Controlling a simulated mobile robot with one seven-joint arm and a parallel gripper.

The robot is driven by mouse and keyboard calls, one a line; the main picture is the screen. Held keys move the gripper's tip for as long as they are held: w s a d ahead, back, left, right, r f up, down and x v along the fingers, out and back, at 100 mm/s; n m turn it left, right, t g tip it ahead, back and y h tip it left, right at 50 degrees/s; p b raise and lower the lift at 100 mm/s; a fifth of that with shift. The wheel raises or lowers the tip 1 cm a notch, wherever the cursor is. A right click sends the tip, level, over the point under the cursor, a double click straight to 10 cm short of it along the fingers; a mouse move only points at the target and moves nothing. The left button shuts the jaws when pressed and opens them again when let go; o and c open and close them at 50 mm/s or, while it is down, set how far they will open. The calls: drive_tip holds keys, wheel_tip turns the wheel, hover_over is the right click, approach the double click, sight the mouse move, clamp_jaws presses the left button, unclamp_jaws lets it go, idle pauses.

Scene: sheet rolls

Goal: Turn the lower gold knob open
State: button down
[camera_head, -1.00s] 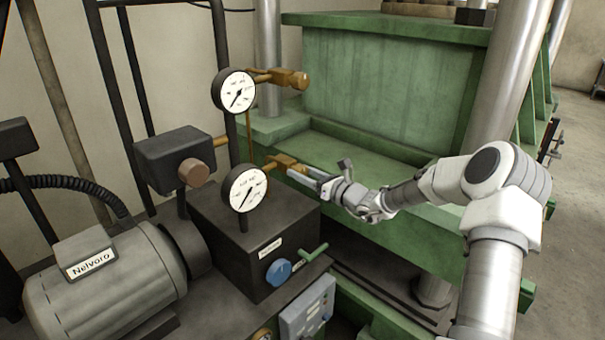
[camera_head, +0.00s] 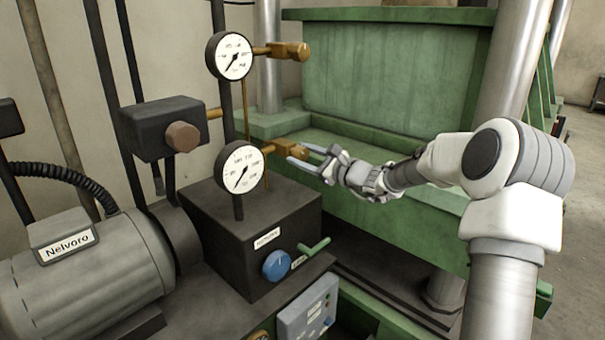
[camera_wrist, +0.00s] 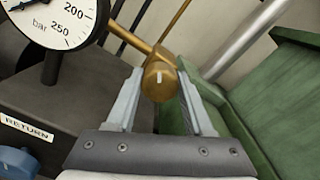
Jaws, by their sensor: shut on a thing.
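The lower gold knob (camera_head: 284,148) sits on a gold valve to the right of the lower gauge (camera_head: 240,167). In the wrist view the knob's round end (camera_wrist: 159,80) faces me, with a pale mark running nearly upright on it. My gripper (camera_head: 300,158) reaches it from the right. In the wrist view its two grey fingers lie on either side of the knob, shut on it. The knob's far side is hidden.
The upper gold knob (camera_head: 290,51) and upper gauge (camera_head: 229,56) are above. The green press frame (camera_head: 390,75) stands behind and to the right. A dark box with a blue dial (camera_head: 276,265) and green lever (camera_head: 314,245) is below. A motor (camera_head: 90,280) is at left.

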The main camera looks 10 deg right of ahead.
drive_tip(key=n+b, duration=0.3)
drive_tip(key=b, duration=0.2)
drive_tip(key=f+n+b, duration=0.1)
drive_tip(key=n+b, duration=0.2)
drive_tip(key=b, duration=0.3)
drive_tip(key=n+b, duration=0.1)
drive_tip(key=b, duration=0.1)
drive_tip(key=n+b, duration=0.1)
drive_tip(key=b, duration=0.1)
drive_tip(key=n+b, duration=0.1)
drive_tip(key=b, duration=0.1)
drive_tip(key=shift+r+n+b, duration=0.25)
drive_tip(key=shift+n+b, duration=0.05)
drive_tip(key=shift+n, duration=0.1)
drive_tip(key=shift+r+n+b, duration=0.1)
drive_tip(key=shift+n+b, duration=0.2)
drive_tip(key=shift+b, duration=0.05)
drive_tip(key=shift+r, duration=0.15)
drive_tip(key=shift+c, duration=1.4)
unclamp_jaws()
drive_tip(key=v, duration=1.7)
drive_tip(key=shift+s+d+p, duration=0.15)
drive_tip(key=shift+d+p, duration=0.05)
drive_tip(key=shift+p, duration=0.25)
